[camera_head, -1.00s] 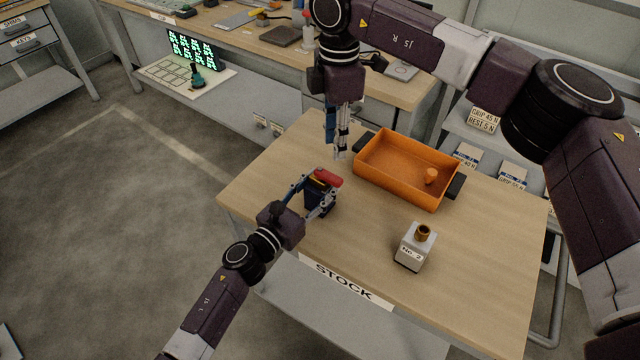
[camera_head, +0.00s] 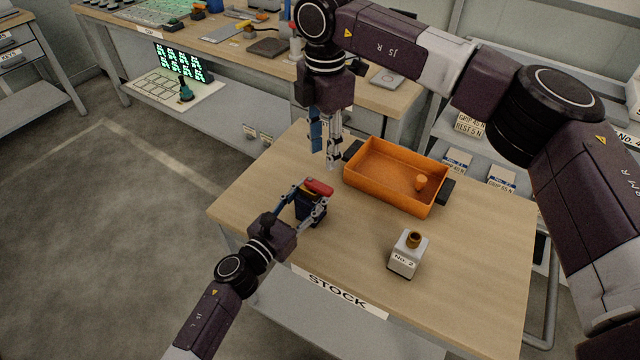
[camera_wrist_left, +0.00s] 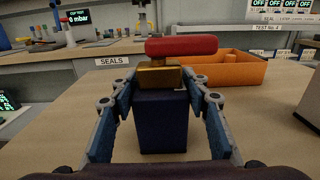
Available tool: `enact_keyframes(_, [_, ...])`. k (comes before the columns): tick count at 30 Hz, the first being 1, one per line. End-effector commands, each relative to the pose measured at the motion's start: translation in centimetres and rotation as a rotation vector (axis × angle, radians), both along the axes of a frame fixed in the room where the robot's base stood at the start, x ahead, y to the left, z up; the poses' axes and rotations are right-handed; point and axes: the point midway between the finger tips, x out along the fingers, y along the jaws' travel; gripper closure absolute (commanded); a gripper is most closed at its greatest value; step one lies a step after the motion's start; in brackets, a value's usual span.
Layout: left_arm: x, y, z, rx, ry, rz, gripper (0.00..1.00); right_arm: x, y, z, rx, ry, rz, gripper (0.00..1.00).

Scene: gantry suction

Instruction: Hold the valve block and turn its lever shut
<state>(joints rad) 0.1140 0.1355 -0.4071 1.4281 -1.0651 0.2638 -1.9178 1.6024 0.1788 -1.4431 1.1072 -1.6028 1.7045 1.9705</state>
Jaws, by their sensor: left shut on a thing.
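The dark blue valve block (camera_head: 306,209) stands on the wooden table, left of the orange tray. It has a brass top (camera_wrist_left: 160,76) and a red lever (camera_head: 318,187), which lies across the top in the left wrist view (camera_wrist_left: 181,46). My left gripper (camera_head: 311,203) is shut on the block, with one finger on each side in the left wrist view (camera_wrist_left: 160,95). My right gripper (camera_head: 331,160) points down above the table, behind the block and apart from the lever. Its finger gap is not clear.
The orange tray (camera_head: 432,208) with black handles holds a small orange piece (camera_head: 421,183). A grey block marked No. 2 (camera_head: 405,259) with a brass top stands at the front right. A second bench (camera_head: 222,60) stands behind. Table space between tray and No. 2 is clear.

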Motion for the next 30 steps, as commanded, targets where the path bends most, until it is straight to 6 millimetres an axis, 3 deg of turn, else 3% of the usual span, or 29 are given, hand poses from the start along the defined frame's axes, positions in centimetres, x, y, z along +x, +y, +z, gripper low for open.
enact_keyframes(24, [0.0,0.0,0.0,-0.001,-0.001,0.0,1.0,0.0,0.0,1.8,0.001,0.0,1.489,0.65])
enact_keyframes(30, [0.0,0.0,0.0,-0.001,-0.001,0.0,1.0,0.0,0.0,2.1,0.0,0.0,1.793,0.65])
